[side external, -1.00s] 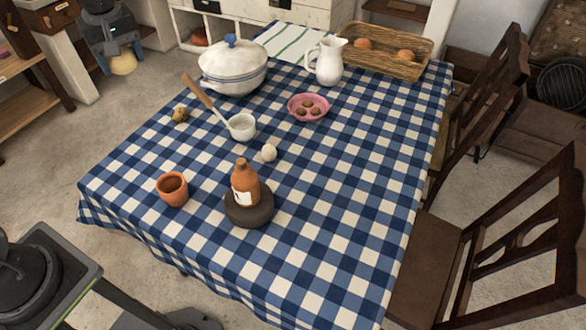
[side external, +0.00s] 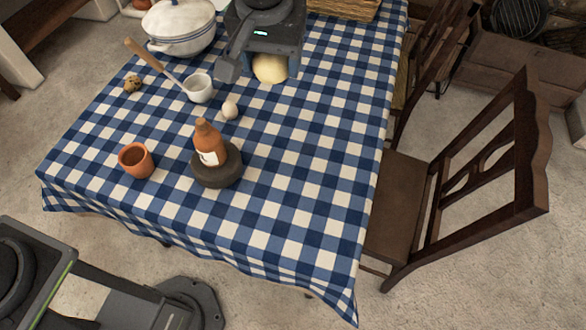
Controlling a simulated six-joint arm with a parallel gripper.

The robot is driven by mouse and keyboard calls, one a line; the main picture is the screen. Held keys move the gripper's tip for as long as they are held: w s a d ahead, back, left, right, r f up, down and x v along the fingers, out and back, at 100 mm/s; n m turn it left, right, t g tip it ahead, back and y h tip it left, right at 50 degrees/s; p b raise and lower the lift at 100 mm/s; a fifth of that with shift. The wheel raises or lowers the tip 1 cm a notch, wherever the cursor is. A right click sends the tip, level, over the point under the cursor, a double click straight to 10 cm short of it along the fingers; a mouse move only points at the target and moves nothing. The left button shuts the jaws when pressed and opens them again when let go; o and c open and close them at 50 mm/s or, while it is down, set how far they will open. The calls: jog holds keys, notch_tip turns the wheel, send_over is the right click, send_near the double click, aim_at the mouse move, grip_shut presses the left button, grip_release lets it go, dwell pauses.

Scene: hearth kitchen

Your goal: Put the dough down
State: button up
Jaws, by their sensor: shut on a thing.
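The dough (side external: 270,69) is a pale yellow round lump. My gripper (side external: 262,66) is shut on it, pointing down over the far middle part of the table, beyond the egg. The dough's underside is low, close to the cloth; I cannot tell whether it touches. My gripper hides the upper part of the dough and the area behind it.
A blue checked cloth covers the table (side external: 310,150). A white lidded pot (side external: 183,35), small white cup with ladle (side external: 199,88), egg (side external: 230,110), cookie (side external: 132,84), clay cup (side external: 136,160) and brown bottle on a dark stone (side external: 217,177) stand leftward. The right side is clear.

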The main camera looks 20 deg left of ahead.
jog(key=m, duration=0.1)
send_over(294, 181)
jog(key=f, duration=2.9)
jog(key=shift+s, duration=0.25)
jog(key=o, duration=0.7)
jog(key=shift+f, duration=0.1)
jog(key=r, duration=0.4)
jog(key=s+r, duration=0.1)
jog(key=r, duration=0.3)
jog(key=s+r, duration=0.1)
jog(key=r, duration=0.3)
jog(key=shift+r, duration=0.1)
jog(key=shift+w+a, duration=0.1)
